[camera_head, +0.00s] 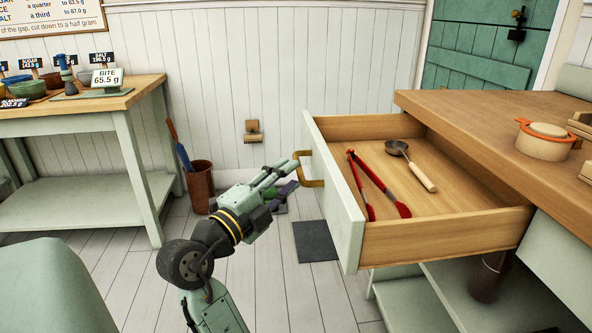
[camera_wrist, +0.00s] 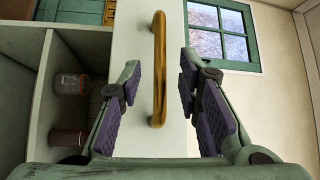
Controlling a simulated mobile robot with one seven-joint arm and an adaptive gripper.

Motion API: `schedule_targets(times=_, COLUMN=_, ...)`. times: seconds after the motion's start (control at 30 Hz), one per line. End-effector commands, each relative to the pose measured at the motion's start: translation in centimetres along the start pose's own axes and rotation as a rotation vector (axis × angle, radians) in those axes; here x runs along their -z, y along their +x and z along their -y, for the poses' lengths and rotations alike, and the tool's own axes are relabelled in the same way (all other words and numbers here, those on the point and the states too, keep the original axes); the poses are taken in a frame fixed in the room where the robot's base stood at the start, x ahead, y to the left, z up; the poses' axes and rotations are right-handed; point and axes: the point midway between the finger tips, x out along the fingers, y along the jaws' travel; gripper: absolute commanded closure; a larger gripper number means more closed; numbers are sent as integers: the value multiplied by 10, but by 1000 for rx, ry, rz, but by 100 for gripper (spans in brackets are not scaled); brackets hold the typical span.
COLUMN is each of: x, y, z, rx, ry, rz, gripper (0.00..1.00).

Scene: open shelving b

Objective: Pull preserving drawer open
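The drawer (camera_head: 345,205) stands far out from the wooden-topped counter. Its pale green front carries a brass-coloured handle (camera_head: 312,183). Inside lie red-handled tongs (camera_head: 372,180) and a small ladle (camera_head: 413,165) with a wooden handle. My gripper (camera_head: 288,176) is just left of the drawer front, by the handle. In the wrist view the handle (camera_wrist: 159,70) runs upright between my two spread fingers, which have purple pads and do not touch it. The handle lies ahead of the fingertips or level with them; the exact depth is hard to tell.
The counter (camera_head: 520,130) holds an orange-rimmed pot (camera_head: 545,140). A side table (camera_head: 75,105) with bowls and a scale stands at left. A brown bin (camera_head: 199,187) stands by the wall. A dark mat (camera_head: 315,241) lies on the floor. Open shelving (camera_head: 455,290) is under the counter.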

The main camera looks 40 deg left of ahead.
Motion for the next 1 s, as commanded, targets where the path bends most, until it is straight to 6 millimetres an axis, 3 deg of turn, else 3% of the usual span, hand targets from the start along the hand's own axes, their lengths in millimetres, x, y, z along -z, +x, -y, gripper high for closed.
schedule_targets(times=0.23, x=0, y=-28, z=0, rx=-1, ry=0, rz=1, gripper=69)
schedule_targets(times=0.83, x=0, y=-29, z=0, rx=0, ry=-1, rz=1, gripper=69)
schedule_targets(times=0.93, x=-3, y=-26, z=10, rx=20, ry=-30, rz=31, gripper=69)
schedule_targets(times=1.0, x=-9, y=-22, z=28, rx=66, ry=-91, rz=90, gripper=69)
